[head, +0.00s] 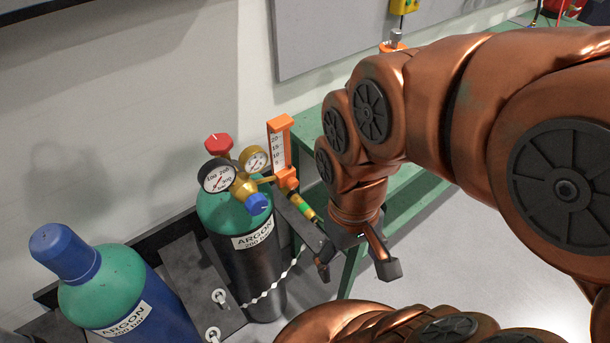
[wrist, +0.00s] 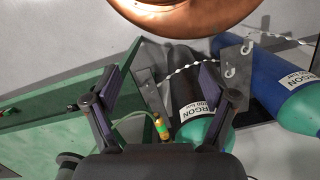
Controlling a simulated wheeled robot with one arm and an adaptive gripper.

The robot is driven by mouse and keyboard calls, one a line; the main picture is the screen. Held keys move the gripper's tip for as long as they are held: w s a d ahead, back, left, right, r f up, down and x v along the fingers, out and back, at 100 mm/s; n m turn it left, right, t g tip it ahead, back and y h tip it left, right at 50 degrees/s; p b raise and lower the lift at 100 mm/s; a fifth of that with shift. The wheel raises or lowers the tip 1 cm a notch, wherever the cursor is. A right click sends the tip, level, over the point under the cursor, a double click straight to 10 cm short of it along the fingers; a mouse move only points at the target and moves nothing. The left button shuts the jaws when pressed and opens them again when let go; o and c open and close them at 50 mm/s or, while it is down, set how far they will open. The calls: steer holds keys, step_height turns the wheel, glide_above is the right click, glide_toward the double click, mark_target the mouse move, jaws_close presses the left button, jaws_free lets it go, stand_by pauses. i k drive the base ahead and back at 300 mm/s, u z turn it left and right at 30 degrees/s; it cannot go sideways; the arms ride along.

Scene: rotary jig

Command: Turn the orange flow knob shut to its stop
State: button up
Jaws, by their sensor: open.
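The orange flow knob (head: 288,183) appears to be the orange part at the foot of the flowmeter (head: 279,148), which has a white scale in an orange frame. The flowmeter is on the brass regulator (head: 243,186) of the green-topped argon cylinder (head: 262,262). My gripper (head: 356,262) is open and empty, to the right of and lower in the picture than the knob, apart from it. In the wrist view its two fingers (wrist: 160,85) are spread, with the cylinder (wrist: 192,95) beyond them. I cannot make out the knob in the wrist view.
A red knob (head: 218,144), two gauges and a blue knob (head: 258,204) crowd the regulator. A yellow-green hose fitting (head: 302,207) hangs below the flowmeter. A blue-capped cylinder (head: 118,287) stands at left. A chain (head: 262,297) crosses the cylinder. A green bench (head: 308,136) stands behind my arm.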

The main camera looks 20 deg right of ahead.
mark_target(292, 183)
steer(key=z, duration=1.9)
steer(key=k, duration=0.9)
steer(key=u, duration=1.95)
